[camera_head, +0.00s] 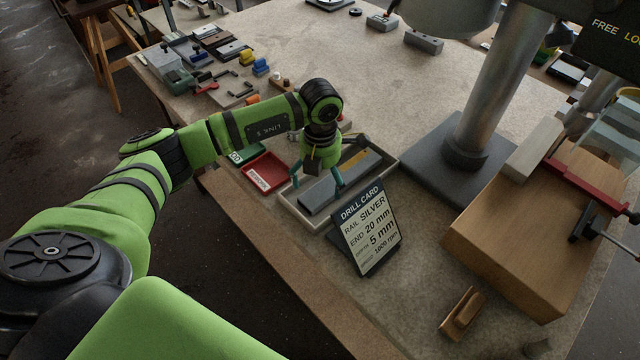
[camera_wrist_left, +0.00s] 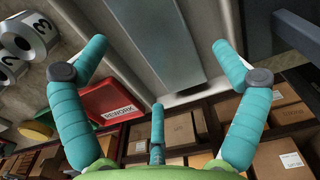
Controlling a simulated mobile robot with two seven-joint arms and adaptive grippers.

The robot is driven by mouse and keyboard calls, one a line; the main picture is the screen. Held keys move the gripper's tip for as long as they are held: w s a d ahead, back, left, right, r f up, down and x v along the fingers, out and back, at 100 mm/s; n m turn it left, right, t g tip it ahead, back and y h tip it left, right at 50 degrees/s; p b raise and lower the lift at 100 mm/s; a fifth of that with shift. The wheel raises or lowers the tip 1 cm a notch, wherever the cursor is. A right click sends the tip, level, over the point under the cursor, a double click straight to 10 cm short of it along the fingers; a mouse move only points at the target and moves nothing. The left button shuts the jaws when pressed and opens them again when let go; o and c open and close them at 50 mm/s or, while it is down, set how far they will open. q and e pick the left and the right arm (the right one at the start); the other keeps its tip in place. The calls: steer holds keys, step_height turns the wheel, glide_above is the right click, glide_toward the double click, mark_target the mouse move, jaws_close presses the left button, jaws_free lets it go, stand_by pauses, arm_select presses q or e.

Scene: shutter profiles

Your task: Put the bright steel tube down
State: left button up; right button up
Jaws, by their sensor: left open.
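A long, straight grey metal bar, which looks like the steel tube (camera_wrist_left: 155,45), lies in the shallow pale tray (camera_head: 294,207). In the head view the bar (camera_head: 318,199) runs lengthwise in the tray, partly hidden by my left gripper. My left gripper (camera_head: 318,184) points down over the tray, its teal fingers spread. In the wrist view the open fingers (camera_wrist_left: 190,95) stand wide apart on either side of the bar's near end, with nothing held between them. I cannot tell the exact height above the bar. My right gripper is not in view.
A red REWORK bin (camera_head: 265,172) sits left of the tray. A drill card (camera_head: 367,228) stands against its near side. The drill's base and column (camera_head: 485,110) and a wooden block (camera_head: 530,225) are to the right.

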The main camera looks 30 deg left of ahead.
arm_select(q)
step_height(320, 180, up, 10)
steer(key=b, duration=0.2)
steer(key=shift+b, duration=0.4)
steer(key=shift+f, duration=0.15)
